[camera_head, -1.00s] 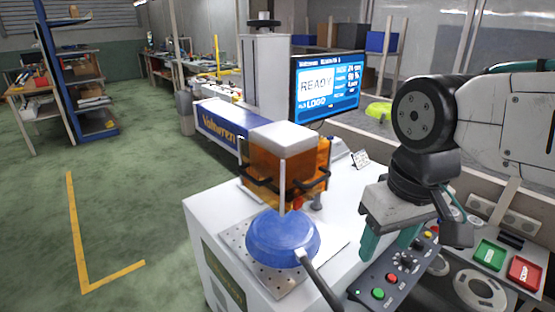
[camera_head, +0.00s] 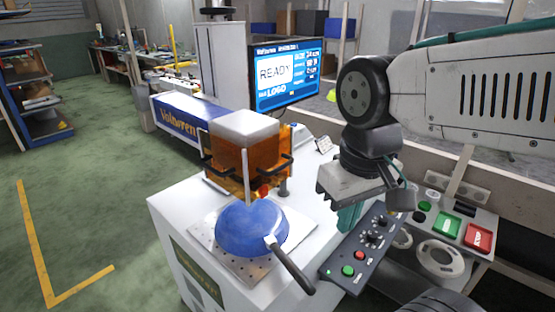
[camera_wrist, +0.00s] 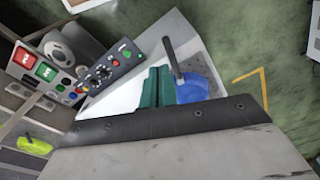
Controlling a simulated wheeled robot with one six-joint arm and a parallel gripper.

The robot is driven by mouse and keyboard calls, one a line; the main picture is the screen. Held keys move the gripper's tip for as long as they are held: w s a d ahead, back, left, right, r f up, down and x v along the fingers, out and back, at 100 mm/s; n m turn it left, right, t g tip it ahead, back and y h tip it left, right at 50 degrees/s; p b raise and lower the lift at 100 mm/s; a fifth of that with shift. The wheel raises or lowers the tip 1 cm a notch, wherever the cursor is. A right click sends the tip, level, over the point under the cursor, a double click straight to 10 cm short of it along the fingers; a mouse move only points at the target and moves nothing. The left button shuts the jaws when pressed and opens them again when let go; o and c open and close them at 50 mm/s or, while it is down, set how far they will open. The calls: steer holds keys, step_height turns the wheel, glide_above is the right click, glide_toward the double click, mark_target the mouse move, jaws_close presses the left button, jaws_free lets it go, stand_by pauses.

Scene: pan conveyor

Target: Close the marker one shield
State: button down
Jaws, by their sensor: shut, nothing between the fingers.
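The marker's orange see-through shield (camera_head: 262,165), with a white top and black handles, stands at the back of the white machine, raised above the blue pan (camera_head: 250,228). The pan sits on the perforated plate with its dark handle pointing to the front right. My gripper (camera_head: 349,216), with teal fingers, is to the right of the shield and pan, above the machine top and apart from both. In the wrist view its teal fingers (camera_wrist: 158,88) lie together, empty, and the blue pan (camera_wrist: 193,88) shows just beyond them. The shield is out of the wrist view.
A control panel (camera_head: 358,250) with knobs and buttons lies at the machine's right edge. A screen (camera_head: 284,77) reading READY stands behind. The green floor at left is open.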

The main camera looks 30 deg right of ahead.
steer(key=w+d+r+m+t, duration=0.1)
steer(key=w+r+m, duration=0.55)
steer(key=w, duration=0.35)
steer(key=w+d+r+m, duration=0.1)
steer(key=w+r+m, duration=0.55)
steer(key=w, duration=0.35)
step_height(320, 180, down, 13)
steer(key=w+a, duration=0.1)
steer(key=w, duration=0.1)
steer(key=shift+w+a+y, duration=0.2)
steer(key=shift+w+y, duration=0.1)
steer(key=shift+y, duration=0.1)
steer(key=shift+f, duration=0.15)
